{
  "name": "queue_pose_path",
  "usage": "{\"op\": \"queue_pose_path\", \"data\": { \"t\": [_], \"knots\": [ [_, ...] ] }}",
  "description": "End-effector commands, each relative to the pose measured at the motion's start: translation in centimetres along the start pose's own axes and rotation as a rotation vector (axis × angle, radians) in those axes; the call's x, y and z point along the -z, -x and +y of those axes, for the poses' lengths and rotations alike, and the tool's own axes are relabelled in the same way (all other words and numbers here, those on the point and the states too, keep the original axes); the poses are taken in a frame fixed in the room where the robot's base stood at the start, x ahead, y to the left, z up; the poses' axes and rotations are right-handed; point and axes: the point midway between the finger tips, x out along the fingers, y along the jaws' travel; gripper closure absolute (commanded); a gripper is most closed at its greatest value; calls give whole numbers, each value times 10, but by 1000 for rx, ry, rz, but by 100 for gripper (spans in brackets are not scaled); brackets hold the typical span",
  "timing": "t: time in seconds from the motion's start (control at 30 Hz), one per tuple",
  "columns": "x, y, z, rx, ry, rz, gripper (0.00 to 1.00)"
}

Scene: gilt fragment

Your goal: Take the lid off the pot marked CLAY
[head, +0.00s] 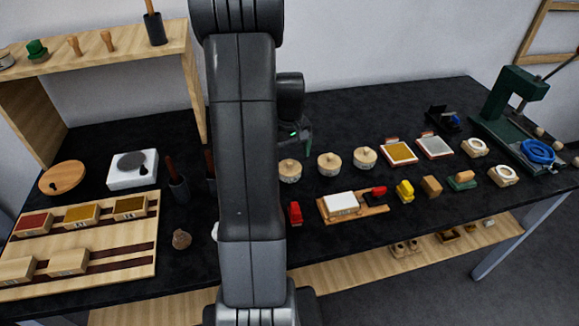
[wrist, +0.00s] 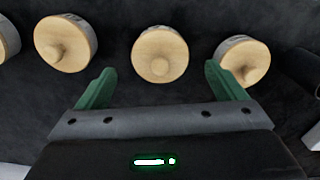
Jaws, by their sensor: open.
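Several round pots with pale wooden knobbed lids show in the wrist view: a left one (wrist: 65,43), a middle one (wrist: 160,53) and a right one (wrist: 243,60), plus one cut off at the left edge. All the lids I see are on. In the head view, three lidded pots (head: 290,171) (head: 329,163) (head: 365,157) stand in a row. Their markings are too small to read, so I cannot tell which says CLAY. My gripper (wrist: 159,67) is open and empty, its green fingers either side of the middle pot's lid in the picture. In the head view my arm partly hides it.
In front of the pots are a red block (head: 295,213) and a wooden tray (head: 357,212) with a white block. Framed pads (head: 399,153) lie to the right, and a green press (head: 512,100) stands farther right. My arm hides part of the table's middle.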

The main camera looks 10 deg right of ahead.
Motion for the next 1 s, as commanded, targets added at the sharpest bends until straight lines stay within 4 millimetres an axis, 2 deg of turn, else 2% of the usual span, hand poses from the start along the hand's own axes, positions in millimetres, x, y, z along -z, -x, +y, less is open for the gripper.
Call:
{"op": "queue_pose_path", "data": {
  "t": [0.2,0.5,0.73,0.77,1.0],
  "knots": [
    [-1,-27,-1,1,0,-3,10],
    [0,-32,0,0,0,0,10],
    [0,-31,0,0,0,0,55],
    [0,-31,0,0,0,0,58],
    [0,-30,0,0,0,0,58]
  ]
}}
